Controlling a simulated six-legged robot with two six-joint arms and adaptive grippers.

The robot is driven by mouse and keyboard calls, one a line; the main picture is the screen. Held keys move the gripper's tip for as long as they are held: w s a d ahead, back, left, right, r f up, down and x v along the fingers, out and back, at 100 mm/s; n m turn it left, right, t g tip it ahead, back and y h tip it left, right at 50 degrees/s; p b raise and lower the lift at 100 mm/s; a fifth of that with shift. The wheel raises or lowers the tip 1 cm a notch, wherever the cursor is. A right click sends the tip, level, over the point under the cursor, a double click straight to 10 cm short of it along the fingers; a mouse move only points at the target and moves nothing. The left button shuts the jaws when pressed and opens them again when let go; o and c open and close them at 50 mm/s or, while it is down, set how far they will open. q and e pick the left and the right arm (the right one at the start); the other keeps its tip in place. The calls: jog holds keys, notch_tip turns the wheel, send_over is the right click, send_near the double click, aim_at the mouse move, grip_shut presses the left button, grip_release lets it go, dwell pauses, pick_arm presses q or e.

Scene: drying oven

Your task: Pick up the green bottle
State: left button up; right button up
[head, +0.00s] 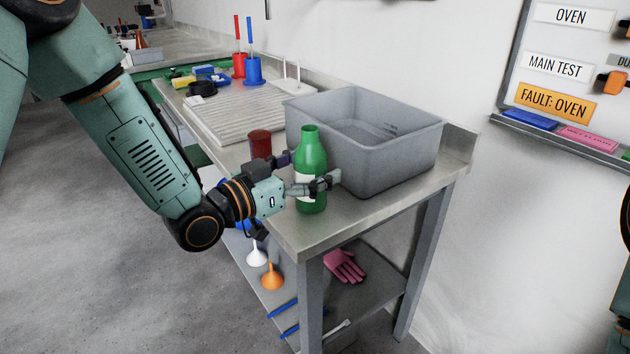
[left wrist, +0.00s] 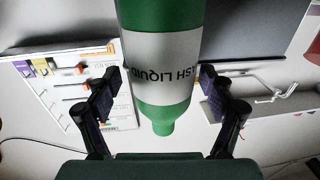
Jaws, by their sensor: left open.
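The green bottle (head: 311,157) stands upright on the metal table (head: 300,233) near its front corner, in front of the grey bin. It has a white label. My left gripper (head: 311,186) is at the bottle, with its fingers around the bottle's lower half. In the left wrist view the bottle (left wrist: 160,70) appears upside down between the two open fingers of my left gripper (left wrist: 163,100). A gap shows on each side, so the fingers are not closed on it. My right gripper is not in view.
A grey bin (head: 400,155) stands just behind the bottle. A dark red cup (head: 260,144) is to its left. A ribbed white drying mat (head: 235,112) lies farther back. The lower shelf holds funnels (head: 272,278) and a pink glove (head: 344,266).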

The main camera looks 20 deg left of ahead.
pick_arm(q)
jog(key=shift+w+a+f, duration=0.1)
jog(key=shift+w+a, duration=0.1)
jog(key=shift+a, duration=0.1)
jog(key=shift+s+d, duration=0.1)
jog(key=shift+d, duration=0.15)
jog(key=shift+c, duration=1)
jog(key=shift+a, duration=0.15)
jog(key=c, duration=1.3)
